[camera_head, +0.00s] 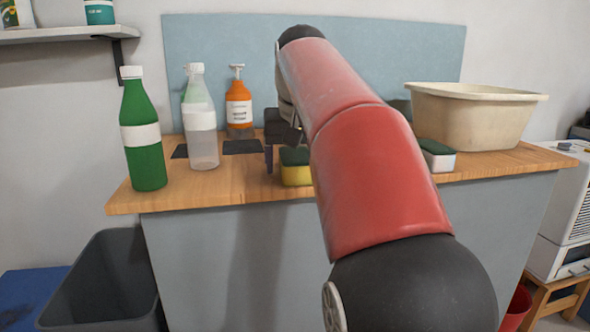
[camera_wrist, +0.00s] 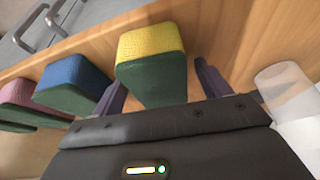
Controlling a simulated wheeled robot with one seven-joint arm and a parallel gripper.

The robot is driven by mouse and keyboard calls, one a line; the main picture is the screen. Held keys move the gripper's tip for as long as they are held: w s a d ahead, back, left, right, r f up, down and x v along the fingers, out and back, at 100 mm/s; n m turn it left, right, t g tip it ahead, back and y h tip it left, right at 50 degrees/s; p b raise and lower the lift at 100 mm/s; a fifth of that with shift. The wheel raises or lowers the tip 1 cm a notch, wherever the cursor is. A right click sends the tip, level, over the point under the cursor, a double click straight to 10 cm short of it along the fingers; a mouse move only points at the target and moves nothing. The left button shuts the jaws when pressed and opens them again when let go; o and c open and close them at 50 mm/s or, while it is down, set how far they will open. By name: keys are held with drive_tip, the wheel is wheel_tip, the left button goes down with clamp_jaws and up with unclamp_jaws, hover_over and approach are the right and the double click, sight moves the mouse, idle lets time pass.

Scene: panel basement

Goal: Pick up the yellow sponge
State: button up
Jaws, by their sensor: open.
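The yellow sponge (camera_head: 296,176) with a dark green scouring side lies on the wooden counter near its front edge, left of my red arm. In the wrist view the yellow sponge (camera_wrist: 151,42) sits between my two dark purple fingers. My gripper (camera_wrist: 158,88) is open, with a finger on each side of the sponge and a visible gap on the right. In the head view my gripper (camera_head: 272,150) is just behind and left of the sponge, partly hidden by my arm. Whether a finger touches the sponge cannot be told.
Blue (camera_wrist: 76,74) and pink (camera_wrist: 22,92) green-backed sponges lie left in the wrist view. A green bottle (camera_head: 142,140), a clear bottle (camera_head: 202,140) and an orange dispenser (camera_head: 238,108) stand left. A beige basin (camera_head: 475,120) and a pale sponge (camera_head: 440,162) are right.

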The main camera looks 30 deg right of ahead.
sight(295, 153)
drive_tip(key=c, duration=1)
drive_tip(key=shift+r, duration=0.1)
drive_tip(key=shift+c, duration=0.2)
wheel_tip(295, 153, up, 8)
drive_tip(key=p, duration=0.3)
drive_tip(key=shift+r+p, duration=0.15)
drive_tip(key=shift+p, duration=0.2)
drive_tip(key=shift+r, duration=0.75)
